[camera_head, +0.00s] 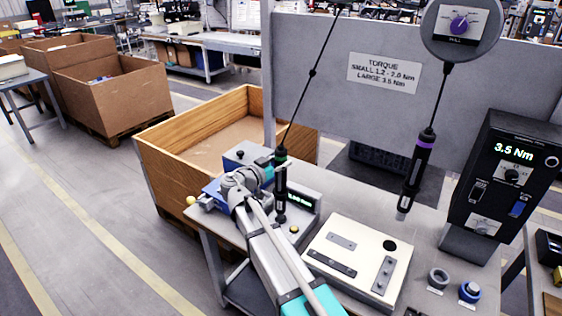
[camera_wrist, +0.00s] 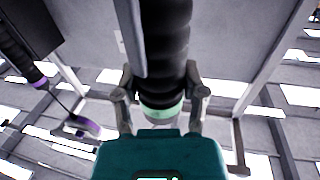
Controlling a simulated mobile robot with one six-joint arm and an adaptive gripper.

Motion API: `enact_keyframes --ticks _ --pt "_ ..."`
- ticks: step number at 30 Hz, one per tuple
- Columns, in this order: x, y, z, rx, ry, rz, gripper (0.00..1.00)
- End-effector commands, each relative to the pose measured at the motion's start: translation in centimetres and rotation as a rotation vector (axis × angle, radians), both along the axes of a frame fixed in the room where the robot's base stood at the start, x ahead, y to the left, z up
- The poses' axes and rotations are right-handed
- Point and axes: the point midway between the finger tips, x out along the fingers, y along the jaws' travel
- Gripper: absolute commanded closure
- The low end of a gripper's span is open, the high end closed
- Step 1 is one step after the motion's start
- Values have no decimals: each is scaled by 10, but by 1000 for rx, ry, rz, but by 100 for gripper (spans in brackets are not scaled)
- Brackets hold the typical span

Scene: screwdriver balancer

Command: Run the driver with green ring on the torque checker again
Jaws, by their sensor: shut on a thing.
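The driver with the green ring (camera_head: 281,188) is black and hangs upright on a cable at the left of the bench in the head view. Its green ring (camera_wrist: 163,112) shows between the fingers in the wrist view. My gripper (camera_wrist: 160,95) is shut on the driver, one finger on each side of its body. The torque checker (camera_head: 308,198) is a grey unit with a small lit green display, right behind the driver. The driver's lower tip is close to the checker's front; I cannot tell if they touch. The checker's reading is too small to read surely.
A second driver with a purple ring (camera_head: 417,165) hangs to the right. Below it lies a white plate (camera_head: 345,233) with metal parts. A black controller (camera_head: 508,175) reads 3.5 Nm. A wooden crate (camera_head: 170,165) stands behind the bench.

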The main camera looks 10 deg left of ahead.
Motion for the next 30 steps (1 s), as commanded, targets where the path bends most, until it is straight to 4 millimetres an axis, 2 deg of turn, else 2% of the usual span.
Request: enact_keyframes --ticks 30 --pt "0 1 53 4 2 1 100"
